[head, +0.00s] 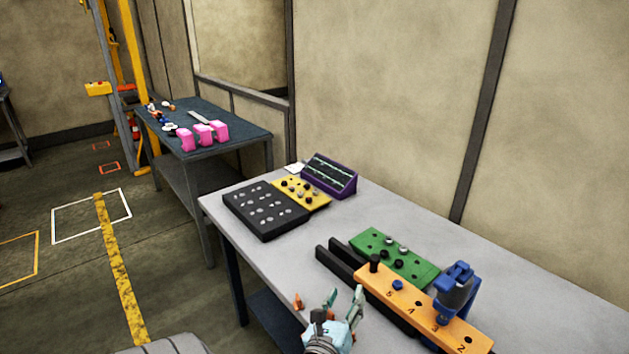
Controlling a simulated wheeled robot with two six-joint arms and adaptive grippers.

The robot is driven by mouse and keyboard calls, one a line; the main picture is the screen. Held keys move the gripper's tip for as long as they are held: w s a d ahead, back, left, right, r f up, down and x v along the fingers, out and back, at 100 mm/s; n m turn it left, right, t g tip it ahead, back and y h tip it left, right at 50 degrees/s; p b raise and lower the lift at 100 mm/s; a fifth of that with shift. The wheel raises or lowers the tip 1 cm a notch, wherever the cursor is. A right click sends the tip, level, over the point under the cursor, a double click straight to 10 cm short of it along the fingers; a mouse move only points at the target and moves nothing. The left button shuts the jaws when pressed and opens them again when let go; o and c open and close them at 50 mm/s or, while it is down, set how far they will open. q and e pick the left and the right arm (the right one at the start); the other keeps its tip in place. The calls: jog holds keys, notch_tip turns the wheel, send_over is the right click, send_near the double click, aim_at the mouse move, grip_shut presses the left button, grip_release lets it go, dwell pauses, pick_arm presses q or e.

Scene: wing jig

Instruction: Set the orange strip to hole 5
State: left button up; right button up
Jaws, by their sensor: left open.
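The orange strip (405,301) lies on black rails on the grey table, with the numbers 5, 4, 3 and 2 readable along it. A dark upright pin (374,262) stands at its left end, beyond the 5. A blue round piece (397,285) sits on the strip near the 5. A blue clamp-like device (455,287) stands over the strip near the 3. My left gripper (346,297) is open and empty, in front of the strip near the table's front edge. Whether it touches anything cannot be told. My right gripper is not in view.
A green plate (378,243) with black and silver knobs lies behind the strip. A black tray (264,229), a yellow plate (313,204) and a purple rack (330,175) stand farther left. The table is clear between them and the rails. A second table (226,149) holds pink blocks.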

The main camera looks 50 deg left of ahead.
pick_arm(q)
jog(key=s+n+g, duration=0.1)
jog(key=n, duration=0.2)
jog(key=s+a+f+n+g, duration=0.1)
jog(key=s+n, duration=0.1)
jog(key=n, duration=0.1)
jog(key=s+f+n+g, duration=0.1)
jog(key=n, duration=0.2)
jog(key=shift+s+a+f+y, duration=0.15)
jog(key=shift+s+f+y, duration=0.05)
jog(key=shift+y, duration=0.2)
jog(key=s+d+f+n+g+h, duration=0.2)
jog(key=s+f+n, duration=0.1)
jog(key=f, duration=0.5)
jog(key=s+d+f+n+g+h+b, duration=0.1)
jog(key=s+d+f+n+g+h, duration=0.1)
jog(key=f+n, duration=0.4)
jog(key=shift+s+d+f+g+b, duration=0.35)
jog(key=shift+s+f+g, duration=0.35)
jog(key=shift+s+f, duration=0.2)
jog(key=shift+r, duration=0.1)
